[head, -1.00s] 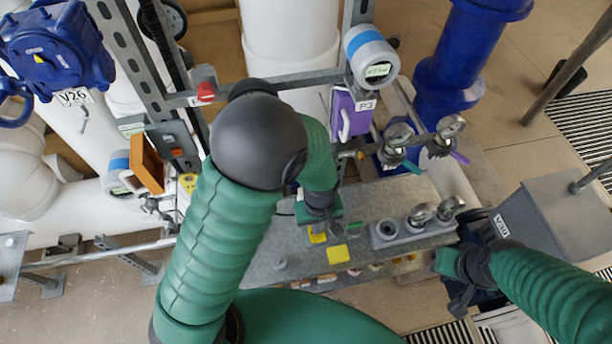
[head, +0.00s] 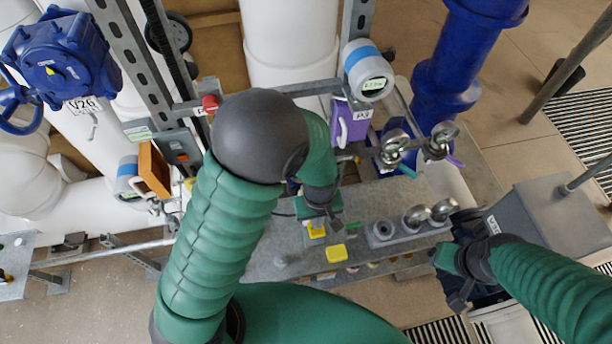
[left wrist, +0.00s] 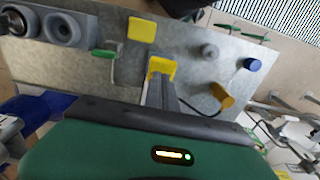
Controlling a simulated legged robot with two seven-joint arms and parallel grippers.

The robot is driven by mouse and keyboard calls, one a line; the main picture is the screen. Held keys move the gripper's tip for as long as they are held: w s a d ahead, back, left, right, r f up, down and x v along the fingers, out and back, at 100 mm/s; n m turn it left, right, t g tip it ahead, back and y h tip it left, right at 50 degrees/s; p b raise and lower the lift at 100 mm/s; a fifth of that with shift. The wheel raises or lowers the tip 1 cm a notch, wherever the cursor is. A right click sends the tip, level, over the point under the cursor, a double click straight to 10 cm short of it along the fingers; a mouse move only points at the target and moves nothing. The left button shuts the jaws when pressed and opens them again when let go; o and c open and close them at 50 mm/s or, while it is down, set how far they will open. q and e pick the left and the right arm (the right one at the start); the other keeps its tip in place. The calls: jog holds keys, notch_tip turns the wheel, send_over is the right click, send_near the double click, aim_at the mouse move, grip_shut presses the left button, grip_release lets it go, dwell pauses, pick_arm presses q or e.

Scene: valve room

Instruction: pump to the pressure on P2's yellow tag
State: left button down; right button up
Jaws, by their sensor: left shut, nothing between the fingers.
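My left gripper (head: 325,216) is shut and empty over the grey metal bench (head: 270,245), close to a yellow piece (head: 316,230). In the left wrist view its fingers (left wrist: 160,88) reach to that yellow piece (left wrist: 162,66); I cannot tell whether they touch. A second yellow piece (head: 336,252) lies flat nearby, also in the left wrist view (left wrist: 142,30). I can read no writing on either, and no P2 label. A round display gauge (head: 370,75) stands above the purple box marked P3 (head: 349,122). My right gripper (head: 458,290) is at lower right; its jaws are unclear.
Small dial gauges (head: 392,146) stand behind the bench, and round fittings (head: 383,231) sit on its right end. A grey box (head: 550,215) stands right. A blue valve (head: 60,65) marked V26 and an orange box (head: 153,168) are at left. A blue knob (left wrist: 252,64) is on the bench.

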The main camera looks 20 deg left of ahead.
pick_arm(q)
jog(key=shift+f+b, duration=1.45)
jog(key=shift+f, duration=0.8)
notch_tip(320, 180, up, 5)
jog(key=p, duration=0.5)
jog(key=shift+a+r, duration=0.1)
jog(key=shift+r, duration=0.05)
jog(key=shift+f+b, duration=0.45)
jog(key=shift+f, duration=0.2)
jog(key=shift+f+b, duration=1.4)
jog(key=shift+f, duration=0.6)
notch_tip(320, 180, up, 5)
jog(key=p, duration=0.5)
jog(key=shift+r, duration=0.15)
jog(key=shift+f, duration=0.2)
